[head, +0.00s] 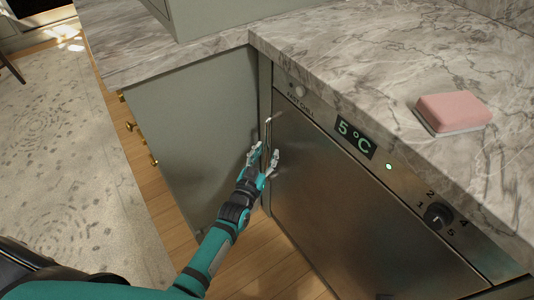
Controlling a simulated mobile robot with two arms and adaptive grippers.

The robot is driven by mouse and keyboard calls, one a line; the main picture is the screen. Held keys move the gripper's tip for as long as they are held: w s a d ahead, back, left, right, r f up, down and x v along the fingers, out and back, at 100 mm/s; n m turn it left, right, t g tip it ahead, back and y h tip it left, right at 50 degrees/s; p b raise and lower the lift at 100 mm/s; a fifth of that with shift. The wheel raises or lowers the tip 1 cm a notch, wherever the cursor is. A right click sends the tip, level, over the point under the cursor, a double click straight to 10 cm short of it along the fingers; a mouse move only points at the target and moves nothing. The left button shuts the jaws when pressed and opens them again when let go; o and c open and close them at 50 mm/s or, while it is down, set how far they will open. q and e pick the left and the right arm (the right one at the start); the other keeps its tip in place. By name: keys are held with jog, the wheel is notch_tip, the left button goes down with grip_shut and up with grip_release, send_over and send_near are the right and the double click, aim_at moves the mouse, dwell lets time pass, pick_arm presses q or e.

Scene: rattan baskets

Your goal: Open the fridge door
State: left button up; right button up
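The fridge (365,215) is a dark steel front under the marble counter, with a green 5°C display (356,139) on its control strip. Its door (340,200) looks shut. A slim upright metal handle (267,130) is at the door's left edge. My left gripper (264,157) is at the lower part of this handle, its two fingers spread to either side. The fingers hide the handle's lower end, and I cannot tell whether they touch it. My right gripper is out of view.
The marble counter (350,50) overhangs the fridge, with a pink sponge-like block (453,110) on it. A grey-green cabinet side (195,125) stands close left of the handle. A knob (437,216) sticks out at the right. Wooden floor (265,265) lies in front.

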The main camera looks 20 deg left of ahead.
pick_arm(q)
jog(key=shift+w, duration=0.5)
grip_shut()
dwell(0.3)
